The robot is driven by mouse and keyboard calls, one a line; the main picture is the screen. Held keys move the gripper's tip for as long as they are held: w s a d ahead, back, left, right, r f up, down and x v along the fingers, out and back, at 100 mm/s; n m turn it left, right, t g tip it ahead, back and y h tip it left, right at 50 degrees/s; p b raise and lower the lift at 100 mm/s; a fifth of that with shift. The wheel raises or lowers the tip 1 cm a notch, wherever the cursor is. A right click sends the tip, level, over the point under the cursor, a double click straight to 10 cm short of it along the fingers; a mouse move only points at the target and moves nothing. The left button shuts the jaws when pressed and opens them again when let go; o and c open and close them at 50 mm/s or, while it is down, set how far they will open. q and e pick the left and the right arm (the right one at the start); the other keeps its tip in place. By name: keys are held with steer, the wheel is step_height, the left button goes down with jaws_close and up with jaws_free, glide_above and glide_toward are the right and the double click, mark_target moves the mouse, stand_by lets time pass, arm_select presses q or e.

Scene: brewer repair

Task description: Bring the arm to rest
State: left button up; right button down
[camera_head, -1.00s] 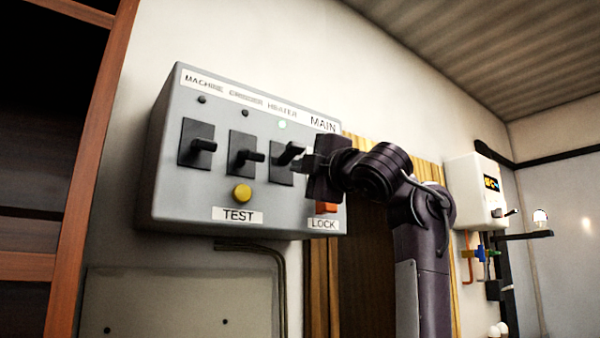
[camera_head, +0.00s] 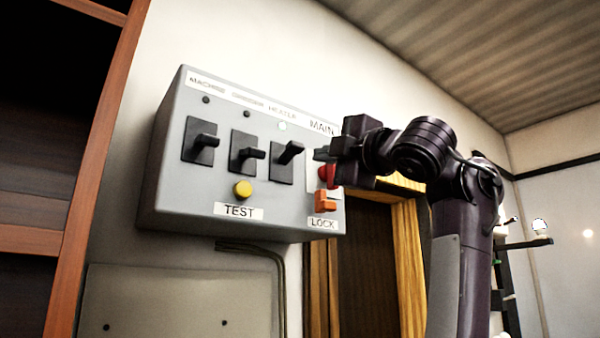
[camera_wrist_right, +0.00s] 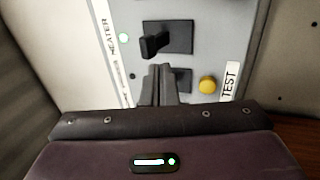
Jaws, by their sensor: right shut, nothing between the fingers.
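My right arm comes in from the right in the head view. Its gripper (camera_head: 322,154) is shut and empty in front of the right part of the grey switch box (camera_head: 225,195), over the MAIN column. In the right wrist view the shut fingers (camera_wrist_right: 163,72) point at the panel, below the heater switch (camera_wrist_right: 158,40) in the picture. The heater switch (camera_head: 290,152) has its lever raised and stands clear of the fingers in the head view. Whether the fingers touch the box cannot be told. My left gripper is not in view.
The box also carries the machine switch (camera_head: 203,143), the grinder switch (camera_head: 249,154), a yellow TEST button (camera_head: 243,189), a red handle (camera_head: 330,176) and an orange LOCK piece (camera_head: 326,201). A wooden shelf frame (camera_head: 95,150) stands at the left. A doorway (camera_head: 365,260) lies behind my arm.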

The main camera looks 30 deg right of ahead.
steer(key=shift+s, duration=0.75)
steer(key=shift+w+f, duration=0.1)
steer(key=shift+w, duration=0.05)
